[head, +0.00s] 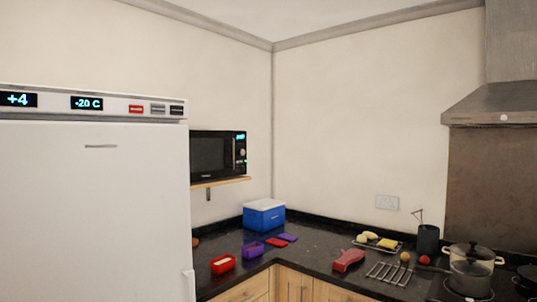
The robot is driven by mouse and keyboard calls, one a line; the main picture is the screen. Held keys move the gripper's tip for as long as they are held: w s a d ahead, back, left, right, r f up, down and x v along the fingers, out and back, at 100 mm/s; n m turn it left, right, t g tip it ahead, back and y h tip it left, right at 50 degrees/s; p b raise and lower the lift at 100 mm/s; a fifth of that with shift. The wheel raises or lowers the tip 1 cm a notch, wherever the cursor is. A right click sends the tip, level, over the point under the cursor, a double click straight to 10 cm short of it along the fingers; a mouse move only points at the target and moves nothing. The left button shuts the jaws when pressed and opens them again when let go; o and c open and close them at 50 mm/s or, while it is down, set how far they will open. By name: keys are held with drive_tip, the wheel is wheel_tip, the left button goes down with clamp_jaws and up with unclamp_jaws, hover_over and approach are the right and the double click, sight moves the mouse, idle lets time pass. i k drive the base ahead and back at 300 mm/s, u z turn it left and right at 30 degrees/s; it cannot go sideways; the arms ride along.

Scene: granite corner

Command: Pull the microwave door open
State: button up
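A black microwave (217,155) sits on a small wooden wall shelf (221,182), just right of the fridge and above the counter. Its door (210,156) has a dark window and looks shut. A control panel (241,152) with a lit display is on its right side. The fridge edge hides the microwave's left end. My gripper is not in view.
A tall white fridge (90,200) fills the left side. The dark granite counter (310,262) holds a blue and white cooler box (264,215), red and purple containers, a red mitt-like item (348,260), a wire rack (388,273) and a pot (470,268).

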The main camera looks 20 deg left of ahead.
sight(213, 153)
drive_tip(key=u, duration=0.05)
drive_tip(key=i, duration=1.45)
drive_tip(key=u, duration=0.45)
drive_tip(key=i, duration=0.8)
drive_tip(key=u, duration=0.8)
drive_tip(key=i, duration=0.5)
drive_tip(key=u, duration=0.65)
drive_tip(key=i, duration=0.5)
drive_tip(key=u, duration=0.35)
